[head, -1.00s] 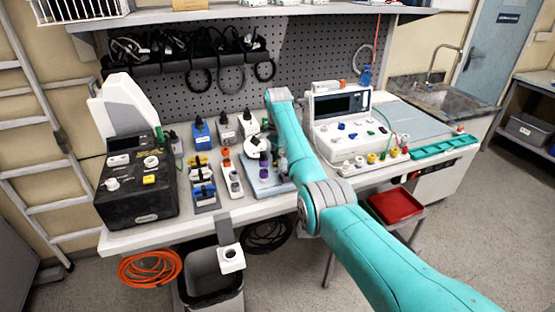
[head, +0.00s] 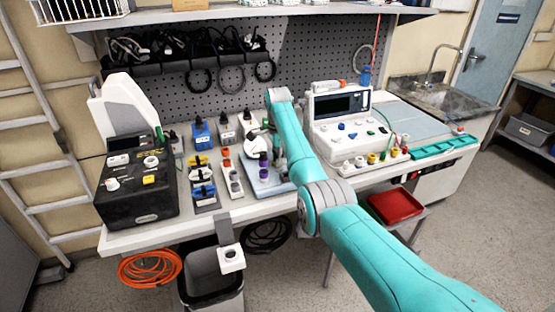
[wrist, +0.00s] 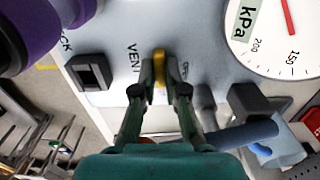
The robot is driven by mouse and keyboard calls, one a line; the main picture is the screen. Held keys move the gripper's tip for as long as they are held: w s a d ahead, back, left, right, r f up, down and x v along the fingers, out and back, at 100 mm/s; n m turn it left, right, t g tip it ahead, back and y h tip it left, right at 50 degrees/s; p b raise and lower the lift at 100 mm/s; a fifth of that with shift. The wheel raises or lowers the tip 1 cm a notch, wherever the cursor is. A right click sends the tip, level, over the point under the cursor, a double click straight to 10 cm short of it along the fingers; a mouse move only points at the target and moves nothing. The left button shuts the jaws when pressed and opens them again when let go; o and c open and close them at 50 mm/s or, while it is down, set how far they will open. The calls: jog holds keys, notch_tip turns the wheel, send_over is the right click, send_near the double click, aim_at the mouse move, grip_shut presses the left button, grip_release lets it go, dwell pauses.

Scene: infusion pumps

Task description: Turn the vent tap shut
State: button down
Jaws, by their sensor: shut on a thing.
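The vent tap (wrist: 160,56) shows in the wrist view as a narrow yellow handle on a pale grey panel (wrist: 205,40), beside the printed word VENT. My gripper (wrist: 160,84) is shut on it, one finger on each side. The handle points along the picture's vertical, and its lower part is hidden between the fingers. A second small label to its right is partly covered by a finger. In the head view the pale test panel (head: 268,189) stands on the bench, and my arm and wrist hide the tap there.
A kPa gauge (wrist: 285,30) with a red needle sits right of the tap. A black square socket (wrist: 91,72) is at its left, a purple part (wrist: 30,30) at upper left. In the head view, a black pump box (head: 137,190) and a white monitor (head: 340,118) flank the panel.

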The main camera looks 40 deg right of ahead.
jog(key=shift+r, duration=0.1)
jog(key=c, duration=1.5)
grip_release()
notch_tip(320, 180, up, 12)
jog(key=shift+w, duration=0.1)
